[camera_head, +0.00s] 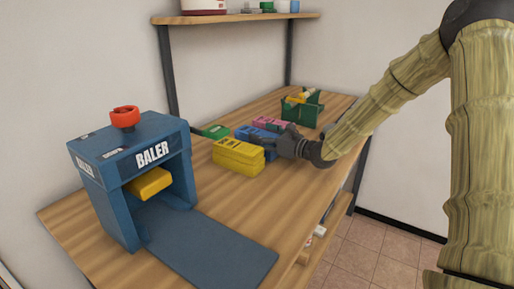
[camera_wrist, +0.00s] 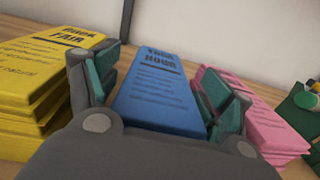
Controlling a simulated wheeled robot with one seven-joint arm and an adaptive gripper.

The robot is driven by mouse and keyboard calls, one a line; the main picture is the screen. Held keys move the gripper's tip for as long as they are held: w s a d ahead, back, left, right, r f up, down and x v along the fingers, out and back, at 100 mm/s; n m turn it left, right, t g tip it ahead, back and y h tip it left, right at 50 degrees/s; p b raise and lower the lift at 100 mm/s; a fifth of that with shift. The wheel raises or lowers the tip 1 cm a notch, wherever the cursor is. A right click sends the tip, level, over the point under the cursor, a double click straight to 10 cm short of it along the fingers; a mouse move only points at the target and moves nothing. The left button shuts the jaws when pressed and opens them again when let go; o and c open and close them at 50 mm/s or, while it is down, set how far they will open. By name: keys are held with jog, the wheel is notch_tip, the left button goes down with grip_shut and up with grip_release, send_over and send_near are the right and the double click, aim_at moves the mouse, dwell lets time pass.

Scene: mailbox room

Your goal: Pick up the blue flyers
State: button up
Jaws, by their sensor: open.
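The blue flyers (camera_head: 256,137) lie as a stack on the wooden table, between the yellow stack and the pink stack. In the wrist view the blue flyers (camera_wrist: 157,90) show dark print on top and sit between my two fingers. My gripper (camera_wrist: 158,90) is open, with one green-padded finger on each side of the blue stack. I cannot tell whether the pads touch it. In the head view my gripper (camera_head: 268,140) reaches in from the right and partly hides the blue stack.
Yellow flyers (camera_wrist: 45,70) stand close on the left and pink flyers (camera_wrist: 262,120) close on the right. A blue baler (camera_head: 150,155) stands at the table's front left. A green bin (camera_head: 301,112) with items sits at the back. A shelf (camera_head: 235,18) hangs above.

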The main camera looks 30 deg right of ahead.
jog(key=c, duration=1.7)
